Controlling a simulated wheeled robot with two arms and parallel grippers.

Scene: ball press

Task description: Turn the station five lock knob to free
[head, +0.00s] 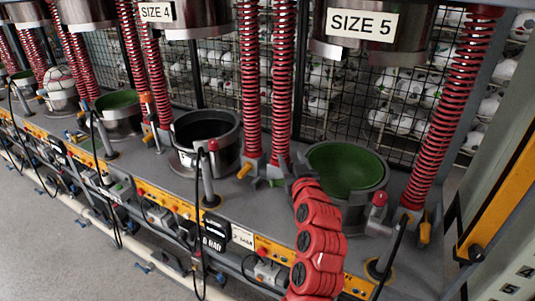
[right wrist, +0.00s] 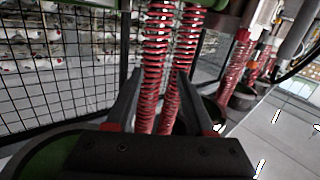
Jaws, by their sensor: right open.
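The station five press stands at the right of the head view, under a plate marked SIZE 5 (head: 362,23), with a green-lined round die (head: 345,172) below it. My red right arm reaches up from the bottom, and its dark right gripper (head: 298,166) is at the left rim of this die, near the foot of the red springs. In the right wrist view the right gripper (right wrist: 156,85) is open, with the springs (right wrist: 155,50) seen between its fingers. A yellow-orange handle (head: 244,170) is left of the spring foot, and another (head: 424,232) is at the right post. I cannot tell which is the lock knob.
A red-topped post (head: 379,212) stands right of the die, and another (head: 212,165) stands by the station four die (head: 205,130). Black wire mesh (head: 330,90) closes the back, with balls on racks behind. Open floor (head: 50,240) lies at lower left.

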